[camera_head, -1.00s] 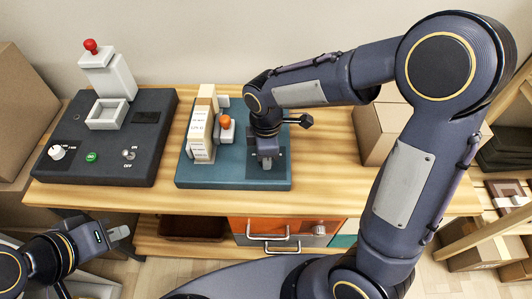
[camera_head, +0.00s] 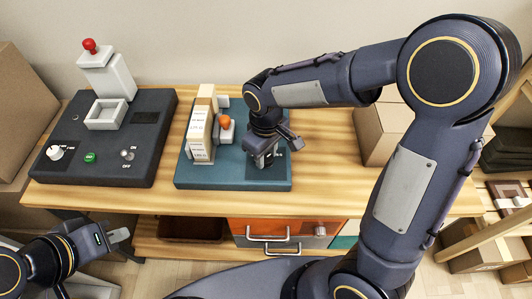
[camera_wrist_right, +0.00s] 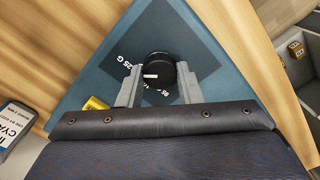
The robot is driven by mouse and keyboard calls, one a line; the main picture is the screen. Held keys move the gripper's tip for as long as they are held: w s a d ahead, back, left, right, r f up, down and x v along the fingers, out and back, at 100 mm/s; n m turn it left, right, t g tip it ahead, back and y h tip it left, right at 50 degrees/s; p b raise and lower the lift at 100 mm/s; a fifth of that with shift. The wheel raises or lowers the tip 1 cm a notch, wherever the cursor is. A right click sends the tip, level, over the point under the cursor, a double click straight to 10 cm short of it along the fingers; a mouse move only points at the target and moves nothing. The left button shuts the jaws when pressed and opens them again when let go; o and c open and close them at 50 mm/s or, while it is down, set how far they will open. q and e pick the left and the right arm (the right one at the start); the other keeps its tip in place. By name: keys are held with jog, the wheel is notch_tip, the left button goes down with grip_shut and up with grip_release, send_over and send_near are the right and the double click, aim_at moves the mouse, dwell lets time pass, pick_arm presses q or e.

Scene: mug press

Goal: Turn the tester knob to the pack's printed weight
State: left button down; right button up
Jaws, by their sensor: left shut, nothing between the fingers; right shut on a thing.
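The teal tester (camera_head: 215,181) stands on the wooden table, with a dark dial plate (camera_head: 278,178) at its right. My right gripper (camera_head: 262,160) is over that plate and hides the knob in the head view. In the right wrist view the round black knob (camera_wrist_right: 158,68), with a white mark, sits between the fingers of my right gripper (camera_wrist_right: 159,84), shut on it. White print such as "25 G" shows partly beside the knob. A pale printed pack (camera_head: 201,135) stands upright at the tester's left; its print is too small to read. My left gripper (camera_head: 119,236) is shut and empty, low at the left.
A dark press machine (camera_head: 120,160) with a red-topped lever, green button and switch stands left on the table. A cardboard box (camera_head: 378,135) is behind my right arm. An orange drawer (camera_head: 262,229) is below. Bare table lies between machine and tester.

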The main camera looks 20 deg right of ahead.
aim_at(266, 158)
jog(key=shift+m, duration=0.5)
jog(key=o, duration=1)
notch_tip(266, 158, up, 8)
jog(key=shift+f+p, duration=0.1)
jog(key=shift+p, duration=0.2)
jog(key=s+d+r+m+t+y, duration=0.1)
jog(key=s+d+m+t, duration=0.1)
jog(key=s, duration=0.3)
jog(key=s+d+r+m+t+y+p, duration=0.1)
jog(key=s+d+m, duration=0.2)
jog(key=s, duration=0.3)
jog(key=s+d+r+m+t+y, duration=0.1)
jog(key=s+d+m+t, duration=0.1)
jog(key=s+d, duration=0.2)
jog(key=shift+s+d+r+m+t+y+p, duration=0.1)
jog(key=shift+s+r+m+t+y+p, duration=0.1)
jog(key=shift+s, duration=0.15)
jog(key=shift+s+r+m+t+y+p, duration=0.1)
jog(key=shift+s+y+p, duration=0.1)
jog(key=shift+s, duration=0.15)
